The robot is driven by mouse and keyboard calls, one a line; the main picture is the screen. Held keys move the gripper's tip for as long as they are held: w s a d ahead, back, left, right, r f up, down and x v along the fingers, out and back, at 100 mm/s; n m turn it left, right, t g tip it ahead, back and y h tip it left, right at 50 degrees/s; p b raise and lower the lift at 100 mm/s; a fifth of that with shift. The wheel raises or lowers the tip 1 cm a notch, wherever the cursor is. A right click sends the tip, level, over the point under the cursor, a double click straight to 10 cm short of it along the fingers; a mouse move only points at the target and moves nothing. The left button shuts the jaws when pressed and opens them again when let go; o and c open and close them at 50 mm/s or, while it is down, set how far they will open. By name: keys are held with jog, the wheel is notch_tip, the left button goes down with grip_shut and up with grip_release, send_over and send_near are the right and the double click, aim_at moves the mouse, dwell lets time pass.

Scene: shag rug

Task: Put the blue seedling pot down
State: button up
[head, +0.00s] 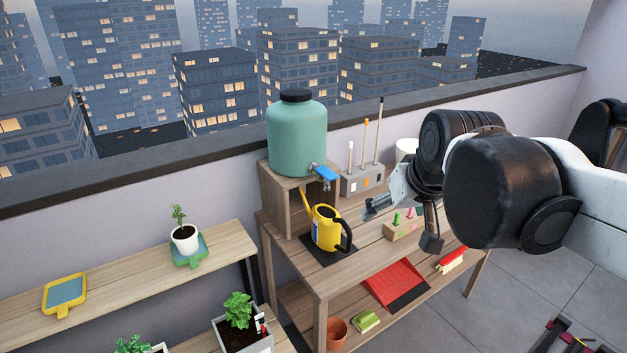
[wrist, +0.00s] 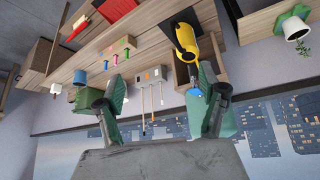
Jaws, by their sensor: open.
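A small blue pot (wrist: 80,76), which looks like the blue seedling pot, stands on the wooden workbench (wrist: 140,40) in the wrist view, where the picture is upside down. In the head view I cannot make it out; my arm covers that part of the bench. My gripper (head: 372,208) hangs over the bench in the head view, right of the yellow watering can. In the wrist view my gripper (wrist: 160,88) has its fingers wide apart with nothing between them. The blue pot lies outside the fingers, to the left, and is not touched.
The yellow watering can (head: 326,229) stands on a black mat. A green water tank (head: 297,138) with a blue tap sits on a wooden stand. A grey holder (head: 361,182) with upright sticks and a wooden peg block (head: 402,229) are nearby. A potted seedling (head: 184,238) stands on the left shelf.

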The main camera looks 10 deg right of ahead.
jog(key=s+a+f, duration=0.4)
jog(key=s+f, duration=0.2)
jog(key=s, duration=0.3)
jog(key=shift+s+a, duration=0.15)
jog(key=shift+s, duration=0.2)
